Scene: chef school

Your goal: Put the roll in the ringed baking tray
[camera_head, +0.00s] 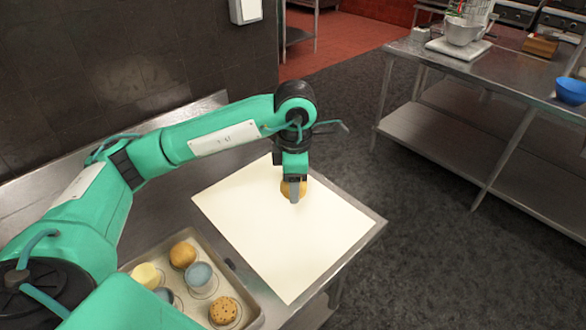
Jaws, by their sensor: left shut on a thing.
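A round tan roll (303,188) is between the fingers of my left gripper (294,192), over the far part of a cream sheet. The gripper points down, is shut on the roll and hides its middle. I cannot tell whether the roll still touches the sheet. The ringed baking tray (226,269) is at the lower left, with thin rings on its floor. In it are a brown bun (183,254), a pale yellow piece (146,275), a blue-grey cup (200,274) and a speckled muffin or cookie (223,311). My arm hides the tray's near left part. My right gripper is not in view.
A dark wall (140,50) rises behind the table. Across the grey floor, another steel table (480,75) holds a scale with a bowl (461,32) and a blue bowl (571,91).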

